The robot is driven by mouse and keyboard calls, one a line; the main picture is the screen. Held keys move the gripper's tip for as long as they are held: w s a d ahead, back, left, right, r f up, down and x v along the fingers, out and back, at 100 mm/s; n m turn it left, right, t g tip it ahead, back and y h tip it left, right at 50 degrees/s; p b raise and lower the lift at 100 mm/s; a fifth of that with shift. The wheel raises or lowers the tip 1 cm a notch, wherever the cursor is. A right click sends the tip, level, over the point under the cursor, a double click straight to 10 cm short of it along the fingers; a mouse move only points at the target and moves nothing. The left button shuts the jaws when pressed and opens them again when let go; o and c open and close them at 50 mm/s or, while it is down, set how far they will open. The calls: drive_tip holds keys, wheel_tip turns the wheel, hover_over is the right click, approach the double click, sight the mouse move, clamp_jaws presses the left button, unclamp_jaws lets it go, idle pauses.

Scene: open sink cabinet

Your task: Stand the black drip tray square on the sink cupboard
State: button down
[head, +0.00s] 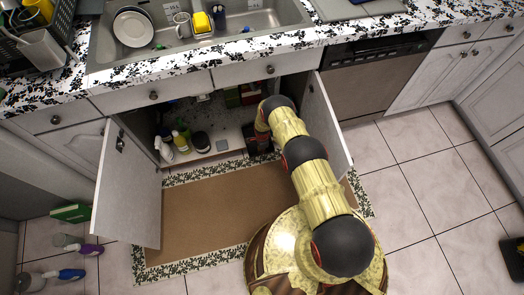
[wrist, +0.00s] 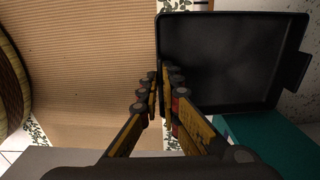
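The black drip tray (wrist: 225,60) fills the upper right of the wrist view, a shallow square tray with raised walls and a tab on its right side. My gripper (wrist: 161,78) is at its left wall, with the fingers close together and the wall between them. In the head view my gripper reaches into the open sink cupboard (head: 226,134) near its front right, and my arm hides most of the tray there. I cannot tell whether the tray touches the cupboard floor.
Spray bottles (head: 180,141) and a dark jar (head: 200,141) stand at the cupboard's left. A teal box (wrist: 262,140) lies close to the tray. The left door (head: 128,190) and right door (head: 331,125) stand open. A brown mat (head: 205,215) lies in front.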

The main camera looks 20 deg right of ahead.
drive_tip(key=shift+w+f+b, duration=0.15)
drive_tip(key=shift+w+b, duration=1.15)
drive_tip(key=shift+b, duration=0.25)
drive_tip(key=shift+w+b, duration=0.4)
drive_tip(key=shift+w, duration=1.8)
drive_tip(key=shift+w+f, duration=0.1)
drive_tip(key=shift+w, duration=2.45)
drive_tip(key=c, duration=2)
unclamp_jaws()
drive_tip(key=shift+o, duration=0.2)
